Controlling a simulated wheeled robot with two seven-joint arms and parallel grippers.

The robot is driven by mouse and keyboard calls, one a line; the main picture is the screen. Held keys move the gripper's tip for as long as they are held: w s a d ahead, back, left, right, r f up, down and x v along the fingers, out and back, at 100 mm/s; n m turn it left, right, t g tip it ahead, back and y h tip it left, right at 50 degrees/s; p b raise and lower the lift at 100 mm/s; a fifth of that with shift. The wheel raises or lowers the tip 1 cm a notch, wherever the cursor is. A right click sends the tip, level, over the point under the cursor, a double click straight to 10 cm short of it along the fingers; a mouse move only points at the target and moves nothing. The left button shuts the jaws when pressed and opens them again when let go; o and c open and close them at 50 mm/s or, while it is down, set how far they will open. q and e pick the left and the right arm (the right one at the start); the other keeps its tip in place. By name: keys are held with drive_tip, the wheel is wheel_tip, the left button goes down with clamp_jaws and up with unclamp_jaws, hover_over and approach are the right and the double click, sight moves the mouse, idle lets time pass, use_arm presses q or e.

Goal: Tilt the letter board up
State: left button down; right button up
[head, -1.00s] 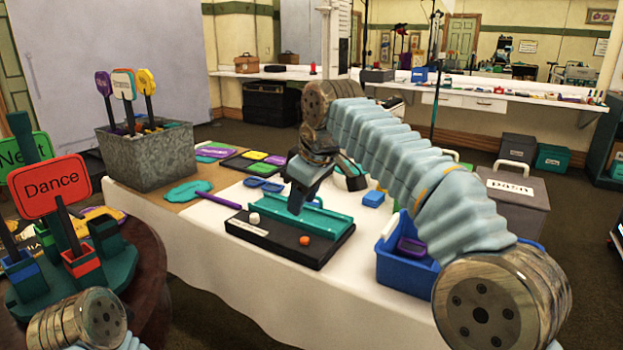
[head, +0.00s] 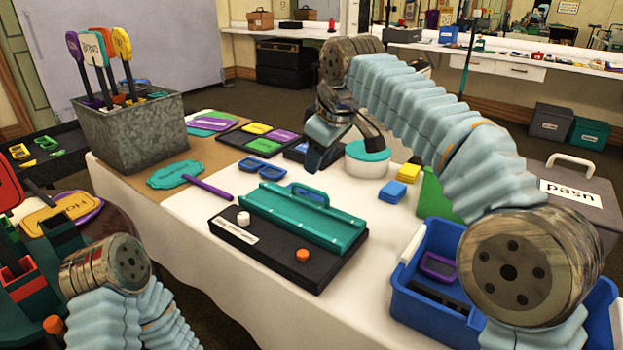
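The teal letter board (head: 290,217) lies low, close to flat, on a black base (head: 280,262) on the white-covered table. The base has a white knob (head: 243,218), an orange knob (head: 302,255) and a white label strip. My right gripper (head: 346,150) is above and behind the board, apart from it. Its fingers are spread and nothing shows between them. My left arm enters at the lower left, but its gripper is not in view.
A metal bin (head: 135,138) of paddle signs stands at the back left. A round white tub with a teal lid (head: 368,152) is close to my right gripper. A blue crate (head: 425,303) is at the right. Blue and yellow blocks lie between them. The table in front of the base is clear.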

sight(311, 190)
drive_tip(key=x, duration=0.8)
drive_tip(key=shift+f, duration=0.25)
clamp_jaws()
